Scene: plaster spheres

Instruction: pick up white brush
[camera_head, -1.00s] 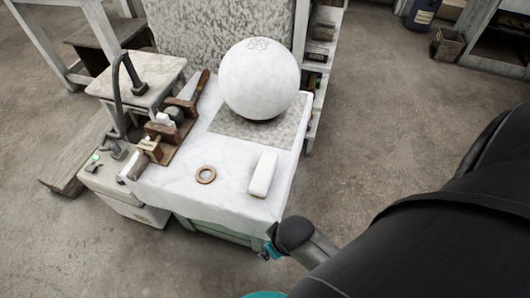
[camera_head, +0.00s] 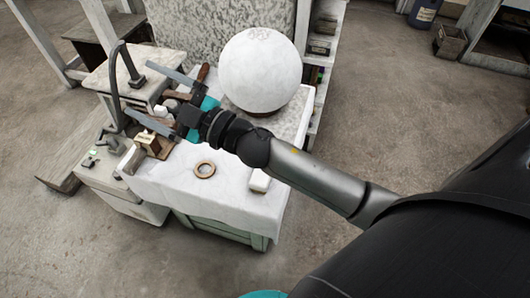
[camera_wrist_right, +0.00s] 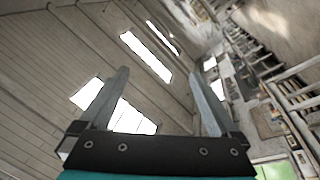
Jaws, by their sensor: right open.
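My right gripper (camera_head: 138,88) is open, with long grey fingers spread apart above the left side of the table, well away from the block. In the right wrist view the gripper (camera_wrist_right: 158,73) has nothing between its fingers and faces the ceiling and windows. My left gripper is not in view.
A large white sphere (camera_head: 260,70) stands at the back of the table. A wooden rack with small tools sits at the left, partly behind my gripper. A curved dark pipe (camera_head: 116,85) rises beyond it.

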